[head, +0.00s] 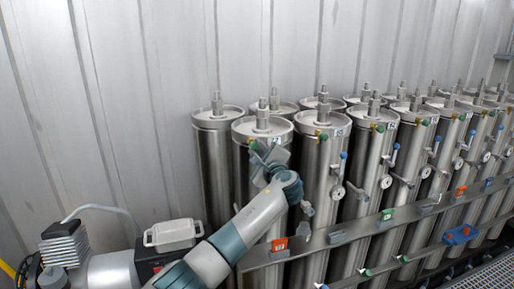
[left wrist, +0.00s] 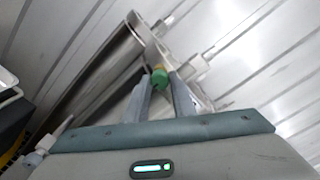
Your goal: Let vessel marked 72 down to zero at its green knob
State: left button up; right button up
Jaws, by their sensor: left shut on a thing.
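A steel vessel (head: 263,126) stands upright at the left end of the front row. A small white label (head: 276,142) near its top is too small to read surely. Its green knob (head: 253,145) sits just under the lid. My left gripper (head: 268,160) reaches up in front of this vessel and hides part of its upper body. In the left wrist view, the green knob (left wrist: 160,78) is between the fingertips of my left gripper (left wrist: 161,88), which is shut on it. My right gripper is in neither view.
Several like vessels (head: 322,175) stand close on the right, with blue and green knobs and small gauges. A metal rail (head: 345,231) with red, green and blue tags crosses in front. A pump (head: 64,243) and a white box (head: 173,234) are lower left.

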pick_arm(q)
jog(key=shift+f, duration=0.15)
jog(key=o, duration=1.1)
jog(key=shift+d, duration=0.1)
jog(key=shift+c, duration=0.2)
jog(key=shift+s, duration=0.15)
jog(key=b+v, duration=0.6)
jog(key=v, duration=1.1)
